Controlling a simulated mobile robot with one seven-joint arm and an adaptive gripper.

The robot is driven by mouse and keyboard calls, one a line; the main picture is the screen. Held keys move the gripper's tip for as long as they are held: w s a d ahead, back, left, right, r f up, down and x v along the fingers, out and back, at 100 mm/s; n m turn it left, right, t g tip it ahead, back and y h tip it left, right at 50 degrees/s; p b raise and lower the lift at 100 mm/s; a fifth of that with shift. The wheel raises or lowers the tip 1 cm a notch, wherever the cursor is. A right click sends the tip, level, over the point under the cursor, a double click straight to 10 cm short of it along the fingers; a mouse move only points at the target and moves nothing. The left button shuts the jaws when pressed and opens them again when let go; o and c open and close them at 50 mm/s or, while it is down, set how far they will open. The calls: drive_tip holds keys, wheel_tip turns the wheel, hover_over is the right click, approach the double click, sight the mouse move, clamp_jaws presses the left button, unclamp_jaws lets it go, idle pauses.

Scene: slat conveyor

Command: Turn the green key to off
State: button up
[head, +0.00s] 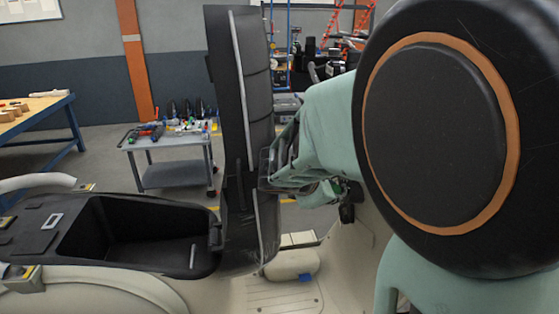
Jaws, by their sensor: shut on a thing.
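No green key can be made out clearly in the head view. A small dark hanging piece (347,212) with a greenish bit above it shows just right of my gripper, too small to name. My gripper (270,168) is at the right edge of a black padded seat (257,70) and appears shut on that edge. The seat stands upright, tilted open on a cream scooter-like vehicle (90,290). My arm hides much of the right side, and the fingertips are partly hidden.
An open black storage bin (130,240) lies left of the seat. A cream footboard (275,296) with a rounded cream part (292,264) is below. Behind stand a grey tool cart (172,160) and a wooden-topped workbench (35,112). Floor shows between them.

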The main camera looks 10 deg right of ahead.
drive_tip(key=shift+r+p, duration=0.2)
drive_tip(key=shift+p, duration=0.4)
drive_tip(key=shift+w+f+n+g, duration=0.1)
drive_tip(key=shift+n+g, duration=0.3)
drive_tip(key=shift+g, duration=0.2)
drive_tip(key=shift+d+n+g+y, duration=0.1)
drive_tip(key=shift+n+g+y, duration=0.2)
drive_tip(key=shift+n+g, duration=0.55)
drive_tip(key=shift+r+m+g, duration=0.2)
drive_tip(key=shift+m+g, duration=0.05)
drive_tip(key=shift+g, duration=0.1)
